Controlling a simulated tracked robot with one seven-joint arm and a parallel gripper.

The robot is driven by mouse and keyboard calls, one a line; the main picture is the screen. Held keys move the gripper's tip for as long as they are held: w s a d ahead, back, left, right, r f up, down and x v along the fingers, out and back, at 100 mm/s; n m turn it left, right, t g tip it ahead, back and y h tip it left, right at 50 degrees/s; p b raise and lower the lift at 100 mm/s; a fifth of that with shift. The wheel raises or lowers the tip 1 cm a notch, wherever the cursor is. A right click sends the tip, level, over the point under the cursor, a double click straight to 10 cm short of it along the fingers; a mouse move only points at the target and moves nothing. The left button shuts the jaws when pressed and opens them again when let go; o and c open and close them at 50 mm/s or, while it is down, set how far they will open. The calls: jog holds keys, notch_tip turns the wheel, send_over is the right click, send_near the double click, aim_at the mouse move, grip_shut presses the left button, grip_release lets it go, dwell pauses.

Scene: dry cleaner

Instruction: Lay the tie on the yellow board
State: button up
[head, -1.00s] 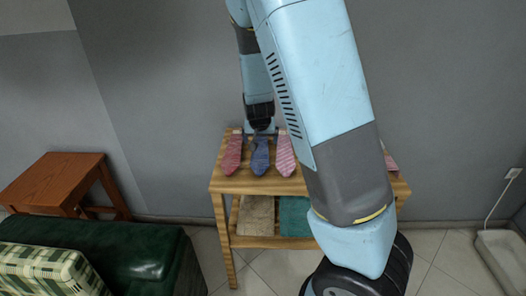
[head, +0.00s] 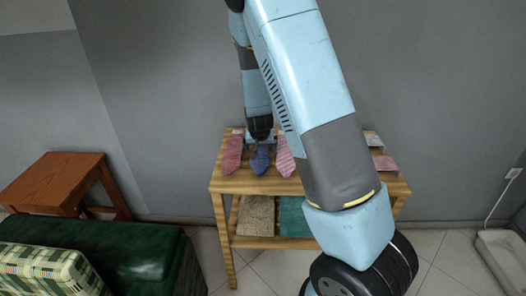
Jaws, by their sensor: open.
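Several ties lie on the top of a wooden shelf table (head: 215,186). A red tie (head: 232,155) is at the left, a dark blue tie (head: 260,159) beside it, and a pink striped tie (head: 285,157) to the right of that. My gripper (head: 259,143) points down at the far end of the blue tie, open; the fingers are small and I cannot tell whether they touch it. My arm hides the middle of the tabletop. I see no yellow board.
At the table's right end lie a pink cloth piece (head: 384,163) and a small pale item (head: 373,140). Folded brown (head: 256,215) and teal (head: 293,217) cloths are on the lower shelf. A wooden stool (head: 55,182) and green sofa (head: 135,250) stand left.

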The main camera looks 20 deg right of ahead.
aim_at(261, 152)
jog(key=shift+f, duration=0.1)
jog(key=c, duration=1.2)
jog(key=shift+c, duration=0.2)
jog(key=shift+r, duration=0.35)
jog(key=r, duration=0.3)
jog(key=shift+s+r, duration=0.25)
jog(key=shift+s, duration=0.15)
jog(key=s+r, duration=0.8)
jog(key=s, duration=0.5)
jog(key=shift+r, duration=0.4)
jog(key=shift+d, duration=0.15)
